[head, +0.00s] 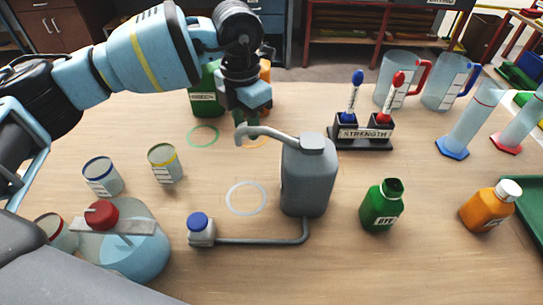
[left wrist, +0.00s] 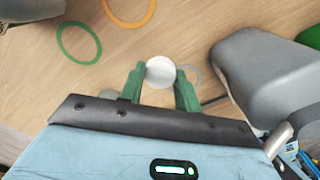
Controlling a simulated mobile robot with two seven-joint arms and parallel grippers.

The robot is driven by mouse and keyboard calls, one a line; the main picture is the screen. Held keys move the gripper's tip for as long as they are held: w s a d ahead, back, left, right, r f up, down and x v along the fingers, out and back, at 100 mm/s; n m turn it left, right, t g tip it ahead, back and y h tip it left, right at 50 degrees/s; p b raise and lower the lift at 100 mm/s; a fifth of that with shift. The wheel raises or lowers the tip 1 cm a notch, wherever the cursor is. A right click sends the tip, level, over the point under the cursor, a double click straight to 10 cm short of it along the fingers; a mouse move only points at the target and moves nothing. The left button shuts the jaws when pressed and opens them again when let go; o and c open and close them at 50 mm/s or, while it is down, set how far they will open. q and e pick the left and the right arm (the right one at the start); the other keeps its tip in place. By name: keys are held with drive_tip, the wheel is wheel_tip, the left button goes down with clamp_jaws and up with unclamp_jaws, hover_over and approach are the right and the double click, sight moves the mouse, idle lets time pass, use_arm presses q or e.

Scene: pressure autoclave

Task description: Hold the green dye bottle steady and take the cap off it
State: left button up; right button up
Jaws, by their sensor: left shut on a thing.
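The green dye bottle (head: 381,206) stands upright on the table, right of the grey can. Its neck is open and dark, with no cap on it. My left gripper (head: 246,117) is above the table behind the grey can, well away from the bottle. In the left wrist view its green fingers (left wrist: 160,75) are shut on a round white cap (left wrist: 160,71). The cap is hidden in the head view. No gripper holds the green dye bottle. My right gripper is not in view.
The grey can (head: 308,178) with its spout and pipe stands mid-table. An orange bottle with a white cap (head: 486,208) is at the right. The STRENGTH stand (head: 362,134), jugs and cylinders are behind. A flask (head: 135,250) and beakers are at the left. The front right table is clear.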

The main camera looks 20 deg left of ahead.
sight(249, 162)
use_arm(q)
drive_tip(key=shift+f, duration=4.7)
drive_tip(key=shift+f, duration=0.15)
drive_tip(key=o, duration=1.1)
drive_tip(key=shift+c, duration=0.2)
wheel_tip(249, 162, up, 12)
drive_tip(key=shift+r, duration=0.2)
